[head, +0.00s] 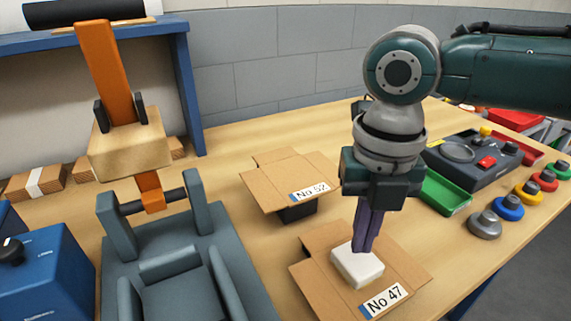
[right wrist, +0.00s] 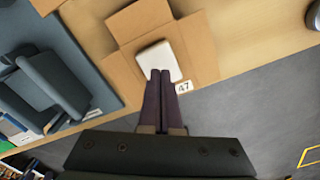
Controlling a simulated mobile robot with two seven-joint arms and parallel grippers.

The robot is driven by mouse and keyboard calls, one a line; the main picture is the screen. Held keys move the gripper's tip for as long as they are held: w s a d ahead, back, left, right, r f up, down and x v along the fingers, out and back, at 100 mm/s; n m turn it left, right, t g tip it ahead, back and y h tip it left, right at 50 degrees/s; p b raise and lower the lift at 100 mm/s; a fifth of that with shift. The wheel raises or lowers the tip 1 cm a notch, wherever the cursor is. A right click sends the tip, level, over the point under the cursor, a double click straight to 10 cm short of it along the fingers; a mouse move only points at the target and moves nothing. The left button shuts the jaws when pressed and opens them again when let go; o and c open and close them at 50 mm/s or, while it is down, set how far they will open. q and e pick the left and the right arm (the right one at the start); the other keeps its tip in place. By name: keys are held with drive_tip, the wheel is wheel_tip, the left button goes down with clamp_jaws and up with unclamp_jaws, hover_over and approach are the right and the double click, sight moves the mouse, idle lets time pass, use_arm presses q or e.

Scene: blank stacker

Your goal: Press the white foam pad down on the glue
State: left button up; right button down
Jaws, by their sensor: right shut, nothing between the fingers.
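The white foam pad (head: 352,268) lies on the open cardboard blank marked No 47 (head: 412,300) at the front of the table. In the right wrist view the pad (right wrist: 160,58) lies flat on the cardboard (right wrist: 200,60). My right gripper (head: 363,250) points down with its purple fingers closed together. Its tips are at the far edge of the pad in the head view, touching it or just above; I cannot tell which. In the right wrist view the fingertips (right wrist: 160,74) overlap the pad's near edge. The glue is not visible. My left gripper is not in view.
A second cardboard blank, No 52 (head: 285,180), sits behind. A grey fixture with an orange lever (head: 104,75) stands at left, beside a blue box (head: 45,275). A green tray (head: 443,192), a dark device (head: 475,160) and coloured knobs (head: 508,207) are at right.

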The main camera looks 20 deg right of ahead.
sight(358, 258)
drive_tip(key=shift+f, duration=0.1)
idle(0.4)
drive_tip(key=shift+f+b, duration=0.5)
drive_tip(key=shift+f, duration=0.25)
idle(1.0)
idle(0.9)
idle(0.9)
drive_tip(key=shift+p, duration=0.3)
wheel_tip(358, 258, up, 8)
drive_tip(key=p, duration=0.8)
idle(0.3)
